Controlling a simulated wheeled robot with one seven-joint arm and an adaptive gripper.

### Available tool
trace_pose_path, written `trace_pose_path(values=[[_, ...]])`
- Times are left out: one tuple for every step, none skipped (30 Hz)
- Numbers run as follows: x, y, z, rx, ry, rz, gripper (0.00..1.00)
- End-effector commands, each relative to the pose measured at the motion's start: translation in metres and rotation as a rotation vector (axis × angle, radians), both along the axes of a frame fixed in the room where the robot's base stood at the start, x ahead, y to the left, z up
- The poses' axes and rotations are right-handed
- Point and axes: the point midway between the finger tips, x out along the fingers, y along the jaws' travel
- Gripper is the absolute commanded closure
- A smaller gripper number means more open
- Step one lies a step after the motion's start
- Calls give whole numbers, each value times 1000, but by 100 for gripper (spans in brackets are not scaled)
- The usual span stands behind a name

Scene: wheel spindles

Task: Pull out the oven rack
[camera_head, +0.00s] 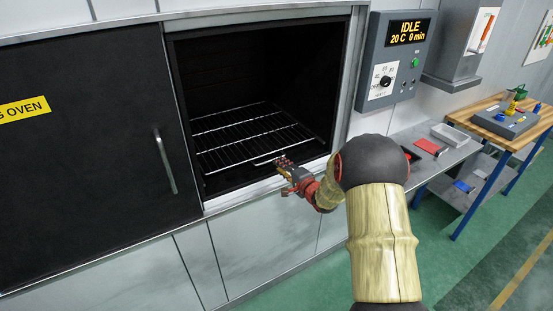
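The oven rack (240,137) is a silver wire grid lying inside the dark, open oven cavity (260,70). Its front bar runs near the cavity's lower front opening. My gripper (284,163) is at the front right part of the rack, at the oven's front sill. It looks close to the rack's front edge, where a short bar (262,161) shows just left of it. The fingers are small and dark here, so I cannot tell whether they are open, shut or touching the rack.
The dark sliding oven door (90,150) with a vertical handle (165,160) stands to the left of the opening. A control panel (396,60) reading "IDLE 20 C 0 min" is at the right. A grey side table (440,160) holds a tray and small items.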

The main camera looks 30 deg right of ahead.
Motion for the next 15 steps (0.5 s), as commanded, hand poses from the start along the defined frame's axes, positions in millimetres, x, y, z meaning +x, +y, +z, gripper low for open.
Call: trace_pose_path(values=[[1,0,-1,16,2,-3,77],[2,0,-1,22,2,-6,77],[5,0,-2,26,2,-6,77],[8,0,-3,27,3,-7,77],[11,0,-4,27,4,-6,77],[16,1,-6,27,4,-6,77],[20,1,-7,26,4,-5,77],[25,1,-7,25,3,-5,77],[31,1,-9,25,3,-6,77],[36,1,-10,25,3,-6,77],[41,1,-12,25,4,-7,77],[47,2,-13,25,3,-7,77],[51,2,-14,25,4,-6,77],[55,2,-15,25,5,-6,77],[60,2,-15,25,5,-7,77]])
